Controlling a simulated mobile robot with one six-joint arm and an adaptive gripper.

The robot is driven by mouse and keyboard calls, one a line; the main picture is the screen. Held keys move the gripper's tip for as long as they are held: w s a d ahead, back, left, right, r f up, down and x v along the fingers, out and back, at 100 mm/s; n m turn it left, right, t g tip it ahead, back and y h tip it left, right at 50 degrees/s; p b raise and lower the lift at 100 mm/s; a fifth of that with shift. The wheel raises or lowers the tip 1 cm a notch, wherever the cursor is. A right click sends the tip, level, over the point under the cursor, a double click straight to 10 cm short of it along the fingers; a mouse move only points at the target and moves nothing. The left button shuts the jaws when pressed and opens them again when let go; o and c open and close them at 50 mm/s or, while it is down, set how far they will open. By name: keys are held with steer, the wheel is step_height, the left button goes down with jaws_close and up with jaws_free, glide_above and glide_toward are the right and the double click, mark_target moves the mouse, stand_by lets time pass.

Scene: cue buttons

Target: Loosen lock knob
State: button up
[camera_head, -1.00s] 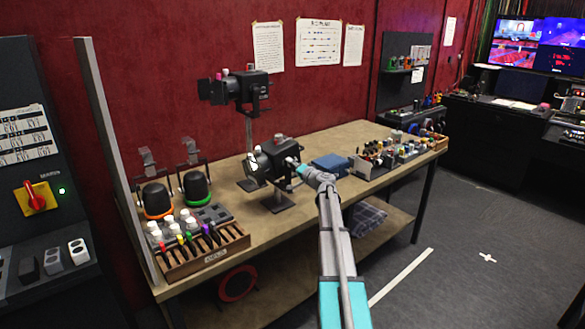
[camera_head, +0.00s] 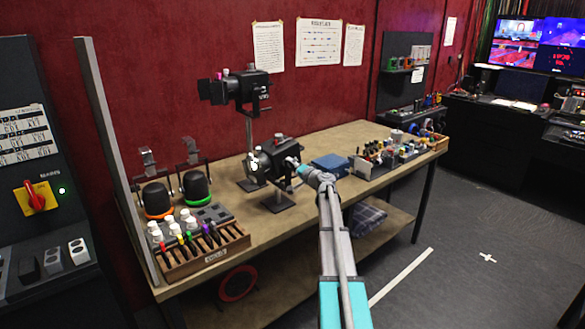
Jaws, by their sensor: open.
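Two black stage lamps stand on the workbench. The lower lamp (camera_head: 278,156) sits on a short stand with a flat dark base, near the middle of the bench. The upper lamp (camera_head: 241,88) is on a taller post behind it and has flaps on its left. My gripper (camera_head: 294,166) is at the right side of the lower lamp, at the end of my arm. It is small and partly merged with the lamp's dark side. I cannot make out the lock knob there, or whether the fingers touch it.
A blue box (camera_head: 330,165) lies close to the right of my gripper. Trays of small parts (camera_head: 400,150) stand further right. Two dark domes (camera_head: 196,187) and a wooden rack of markers (camera_head: 203,252) are at the left. Bare bench top (camera_head: 250,232) lies in front.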

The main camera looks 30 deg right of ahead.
steer(key=shift+s, duration=0.15)
steer(key=s, duration=1.1)
steer(key=shift+s+d, duration=0.35)
steer(key=shift+d, duration=0.1)
steer(key=shift+a, duration=0.1)
steer(key=s+a+f+n+g+y, duration=0.15)
steer(key=a+f+n+g, duration=0.3)
steer(key=a, duration=1.05)
steer(key=s+a+f+n+g+y, duration=0.1)
steer(key=a+f+n+g+y, duration=0.4)
steer(key=a, duration=1)
steer(key=s+a+f+n+g+h, duration=0.1)
steer(key=s+a+f+g+h, duration=0.3)
steer(key=s+a, duration=0.4)
steer(key=s+a+f+n+g+h, duration=0.1)
steer(key=s+a+f+g+h, duration=0.3)
steer(key=s+a, duration=0.4)
steer(key=s+f, duration=0.1)
steer(key=s, duration=0.2)
steer(key=shift+s, duration=0.15)
steer(key=shift+g, duration=0.25)
steer(key=shift+c, duration=0.3)
